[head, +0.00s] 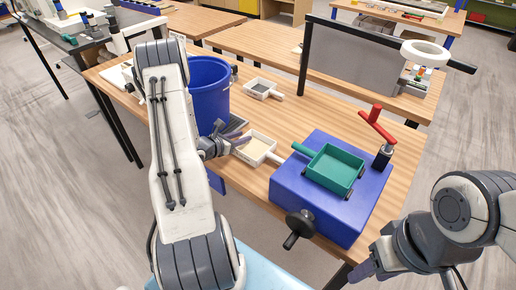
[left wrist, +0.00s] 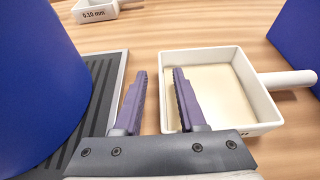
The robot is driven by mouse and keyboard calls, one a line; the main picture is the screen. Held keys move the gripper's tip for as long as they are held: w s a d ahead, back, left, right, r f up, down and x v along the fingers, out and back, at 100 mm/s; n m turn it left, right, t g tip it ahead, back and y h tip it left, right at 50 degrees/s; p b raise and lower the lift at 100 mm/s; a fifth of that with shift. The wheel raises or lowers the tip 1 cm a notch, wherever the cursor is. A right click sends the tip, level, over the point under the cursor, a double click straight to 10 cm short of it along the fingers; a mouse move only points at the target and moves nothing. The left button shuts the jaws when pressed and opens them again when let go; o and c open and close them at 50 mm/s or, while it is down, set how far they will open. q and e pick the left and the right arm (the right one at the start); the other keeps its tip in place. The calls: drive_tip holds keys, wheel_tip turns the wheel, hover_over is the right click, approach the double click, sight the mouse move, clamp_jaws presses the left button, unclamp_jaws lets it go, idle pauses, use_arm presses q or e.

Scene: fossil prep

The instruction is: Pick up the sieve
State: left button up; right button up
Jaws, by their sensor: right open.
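A white square sieve (head: 262,157) with a pale mesh and a handle stands on the wooden table, left of the blue box; it also shows in the left wrist view (left wrist: 252,70), handle to the right. My left gripper (head: 241,140) is open and empty at this sieve's left wall. In the left wrist view one finger overlaps the sieve's inside and the other is left of its wall; contact cannot be told. A similar sieve marked 0.10 mm (left wrist: 94,14) lies farther back, also in the head view (head: 262,96). A green sieve-like tray (head: 334,168) rests on the blue box. My right gripper (head: 362,272) is open.
A blue bucket (head: 208,90) stands close left of my left gripper, on a dark ribbed mat (left wrist: 102,85). Bare table (head: 325,110) lies behind.

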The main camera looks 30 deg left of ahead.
use_arm(q)
drive_tip(key=shift+w+f, duration=0.15)
drive_tip(key=shift+w, duration=0.05)
clamp_jaws()
idle(1.3)
